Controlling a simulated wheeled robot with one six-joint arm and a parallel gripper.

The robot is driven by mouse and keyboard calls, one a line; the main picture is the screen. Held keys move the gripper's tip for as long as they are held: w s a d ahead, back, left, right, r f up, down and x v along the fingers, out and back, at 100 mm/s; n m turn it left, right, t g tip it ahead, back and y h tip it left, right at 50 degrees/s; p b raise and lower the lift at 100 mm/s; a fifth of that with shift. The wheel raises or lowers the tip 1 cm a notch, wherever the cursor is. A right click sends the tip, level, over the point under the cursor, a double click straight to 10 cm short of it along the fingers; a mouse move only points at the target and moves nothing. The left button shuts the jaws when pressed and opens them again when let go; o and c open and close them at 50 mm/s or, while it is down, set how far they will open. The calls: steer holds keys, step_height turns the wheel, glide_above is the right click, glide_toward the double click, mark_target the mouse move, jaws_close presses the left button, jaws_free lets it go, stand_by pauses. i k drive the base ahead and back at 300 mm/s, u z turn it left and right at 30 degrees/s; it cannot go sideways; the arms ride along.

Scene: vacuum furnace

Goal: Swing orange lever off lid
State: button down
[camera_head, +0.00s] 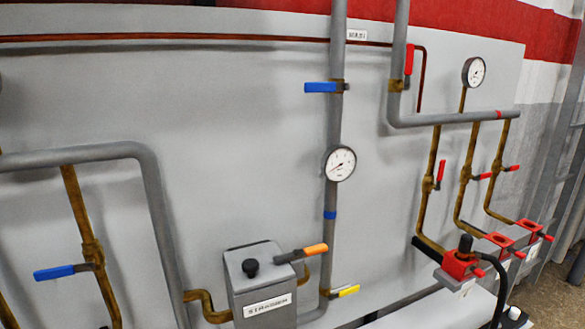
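The orange lever (315,249) has an orange grip pointing right and a grey shank running left. Its shank end meets the upper right edge of a grey box (262,310) low in the middle of the head view. The box's lid (262,252) is grey and closed, with a black knob (250,267) on top. I cannot tell whether the shank overlaps the lid or stops beside it. My gripper is not in view.
Behind is a grey panel (230,120) with pipes. A vertical grey pipe (331,230) with a gauge (340,164) runs just right of the lever. A yellow handle (348,291) is below it. Red fittings (461,264) and a black hose (497,290) stand at the right.

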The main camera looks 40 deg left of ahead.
mark_target(295, 255)
steer(key=u, duration=1.7)
